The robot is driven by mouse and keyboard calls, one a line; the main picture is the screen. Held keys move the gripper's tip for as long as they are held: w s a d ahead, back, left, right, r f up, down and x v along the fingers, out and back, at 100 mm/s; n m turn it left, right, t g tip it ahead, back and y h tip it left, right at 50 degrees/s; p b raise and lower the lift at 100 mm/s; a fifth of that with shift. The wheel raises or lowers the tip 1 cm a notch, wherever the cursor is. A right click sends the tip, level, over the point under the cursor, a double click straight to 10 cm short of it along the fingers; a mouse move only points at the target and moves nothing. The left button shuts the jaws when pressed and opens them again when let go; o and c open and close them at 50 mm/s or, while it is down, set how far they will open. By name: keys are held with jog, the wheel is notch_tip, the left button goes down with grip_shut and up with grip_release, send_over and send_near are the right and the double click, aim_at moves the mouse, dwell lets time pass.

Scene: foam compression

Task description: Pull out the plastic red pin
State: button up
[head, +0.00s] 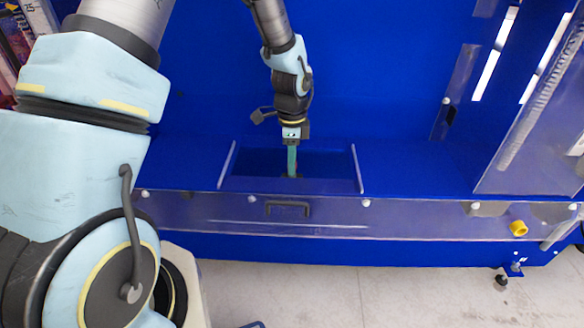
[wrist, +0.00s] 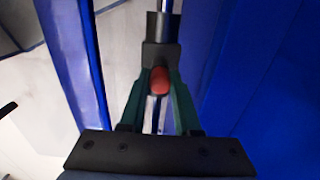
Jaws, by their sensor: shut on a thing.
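The red pin (wrist: 160,80) shows in the wrist view as a rounded red end between the fingertips of my gripper (wrist: 158,88). My gripper's green fingers are shut on it. A dark block or fitting (wrist: 162,55) sits right at the pin, with a metal rod beyond it. In the head view my gripper (head: 291,172) points down into a rectangular opening in the blue machine (head: 400,155). The pin's lower part is hidden.
A clear panel with a dark handle (head: 288,208) runs along the front of the machine. Clear rails (head: 357,168) flank the opening. A yellow knob (head: 518,228) sits at the right. A slanted clear guard (head: 535,110) stands at the right. Grey floor (head: 350,290) lies in front.

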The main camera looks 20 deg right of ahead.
grip_shut()
dwell(1.0)
jog(key=shift+r+p, duration=2.6)
jog(key=shift+r, duration=0.4)
